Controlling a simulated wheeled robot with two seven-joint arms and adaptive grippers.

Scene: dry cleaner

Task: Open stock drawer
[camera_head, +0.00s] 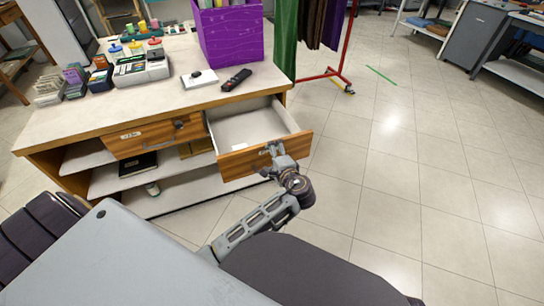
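The pulled-out drawer (237,165) in the right part of the wooden counter stands well open, its wood front out over the floor and its pale inside showing. A small white piece (211,147) lies inside it near the front. The label on this front is partly covered by the gripper.
A shut drawer (152,137) with a lock sits to the left, above open shelves. A red garment rack (345,45) stands behind. Tiled floor to the right is clear.

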